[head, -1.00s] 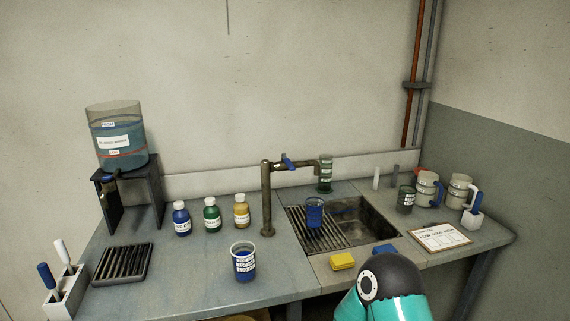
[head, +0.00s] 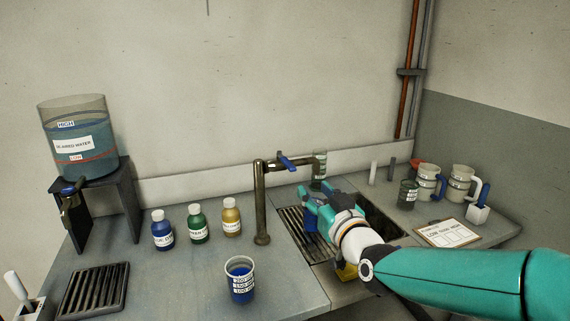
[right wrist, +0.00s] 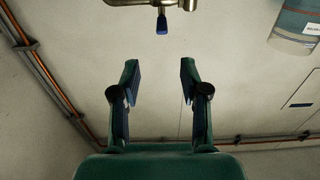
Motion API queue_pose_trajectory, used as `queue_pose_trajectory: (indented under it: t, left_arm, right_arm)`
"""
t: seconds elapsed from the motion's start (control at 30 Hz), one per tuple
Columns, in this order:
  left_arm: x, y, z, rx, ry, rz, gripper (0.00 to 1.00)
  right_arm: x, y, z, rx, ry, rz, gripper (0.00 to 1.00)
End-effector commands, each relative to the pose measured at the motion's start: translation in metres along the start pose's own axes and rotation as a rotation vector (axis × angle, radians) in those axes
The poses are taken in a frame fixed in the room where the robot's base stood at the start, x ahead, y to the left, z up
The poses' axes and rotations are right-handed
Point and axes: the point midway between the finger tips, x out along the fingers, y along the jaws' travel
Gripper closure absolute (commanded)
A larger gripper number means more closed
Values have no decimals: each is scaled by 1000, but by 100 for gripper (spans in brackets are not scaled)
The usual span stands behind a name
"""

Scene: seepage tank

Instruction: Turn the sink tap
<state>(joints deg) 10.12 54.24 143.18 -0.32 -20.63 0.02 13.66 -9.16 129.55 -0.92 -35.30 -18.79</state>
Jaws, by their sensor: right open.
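The sink tap (head: 262,205) is a bronze post with an arm reaching right over the sink, and a blue lever (head: 287,162) on top. In the right wrist view the tap's spout part (right wrist: 130,3) and blue lever (right wrist: 161,25) show at the top, beyond the fingers. My right gripper (head: 314,192) is over the sink, just below and right of the lever, apart from it. In the right wrist view the gripper (right wrist: 159,80) is open with nothing between its fingers. My left gripper is not in view.
The sink (head: 383,226) has a slatted rack, with a blue cup (head: 311,225) partly hidden by my gripper. A dark cup (head: 319,165) shows behind the spout. Left stand bottles (head: 197,222), a measuring cup (head: 239,283) and a water tank (head: 75,140). Mugs (head: 428,183) stand right.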

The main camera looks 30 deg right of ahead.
Motion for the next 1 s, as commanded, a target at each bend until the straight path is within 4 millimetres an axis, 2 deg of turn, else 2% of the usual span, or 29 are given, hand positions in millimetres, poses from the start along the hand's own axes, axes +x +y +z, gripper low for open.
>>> queue_pose_trajectory:
  t: [0.6, 0.8, 1.0]
  left_arm:
    - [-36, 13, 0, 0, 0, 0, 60]
    - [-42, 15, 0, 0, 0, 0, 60]
    - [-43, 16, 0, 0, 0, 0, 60]
  right_arm:
    - [126, -6, 0, 1, -4, -9, 55]
    - [149, -6, 1, 2, -4, -10, 55]
    - [156, -7, 2, 2, -3, -10, 55]
